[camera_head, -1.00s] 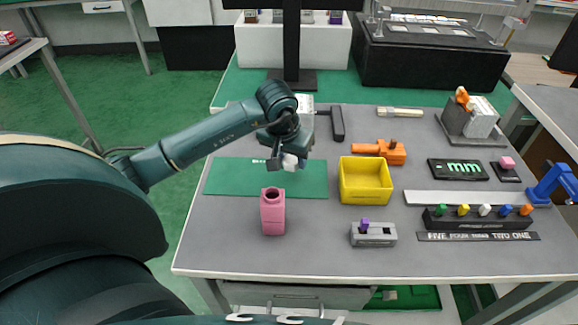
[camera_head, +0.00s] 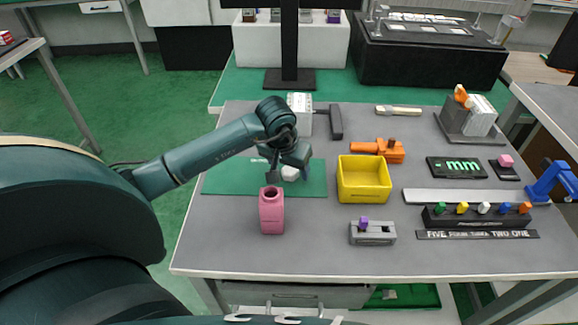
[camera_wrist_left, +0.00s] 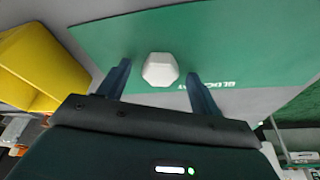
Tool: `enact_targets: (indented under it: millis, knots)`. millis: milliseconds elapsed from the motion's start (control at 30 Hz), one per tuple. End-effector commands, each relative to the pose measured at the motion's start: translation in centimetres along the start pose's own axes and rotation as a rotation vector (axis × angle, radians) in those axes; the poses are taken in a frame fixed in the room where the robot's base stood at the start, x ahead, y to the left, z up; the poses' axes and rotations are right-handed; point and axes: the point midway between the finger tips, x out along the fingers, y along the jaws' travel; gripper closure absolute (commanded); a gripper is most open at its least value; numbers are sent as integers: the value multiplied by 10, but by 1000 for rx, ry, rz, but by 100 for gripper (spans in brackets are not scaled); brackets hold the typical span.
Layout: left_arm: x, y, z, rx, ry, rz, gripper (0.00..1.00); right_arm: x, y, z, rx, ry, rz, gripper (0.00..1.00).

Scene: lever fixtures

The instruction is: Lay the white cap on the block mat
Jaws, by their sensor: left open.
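The white cap (camera_head: 290,174) is at the right part of the green block mat (camera_head: 225,180) in the head view, partly hidden by my left gripper. In the left wrist view the cap (camera_wrist_left: 160,69) appears to lie on the mat (camera_wrist_left: 240,40), near its edge. My left gripper (camera_head: 288,179) is low over the mat. Its fingers are apart, one on each side of the cap, with visible gaps, so it does not grip the cap. My right gripper is not in view.
A pink bottle-like block (camera_head: 271,212) stands just in front of the mat. A yellow bin (camera_head: 364,196) is to the right of the mat; its side also shows in the wrist view (camera_wrist_left: 40,65). A white box (camera_head: 300,112) and a dark handle (camera_head: 336,122) stand behind.

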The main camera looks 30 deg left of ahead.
Motion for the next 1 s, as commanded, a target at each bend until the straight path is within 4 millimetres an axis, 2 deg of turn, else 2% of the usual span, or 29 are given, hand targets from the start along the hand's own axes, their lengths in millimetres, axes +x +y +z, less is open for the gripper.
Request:
enact_targets:
  millis: [267, 367, 700, 833, 1000]
  knots:
    - [-8, 0, -2, 0, 1, 0, 35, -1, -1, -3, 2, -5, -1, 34]
    - [-24, -1, -3, 1, 5, -1, 35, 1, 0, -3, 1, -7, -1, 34]
    - [-96, -1, -2, 1, 4, -1, 35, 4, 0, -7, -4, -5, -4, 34]
    - [-113, 0, -2, 0, 2, 0, 35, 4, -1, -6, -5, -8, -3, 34]
    - [-123, 0, -1, 0, 0, 0, 35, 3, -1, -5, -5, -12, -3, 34]
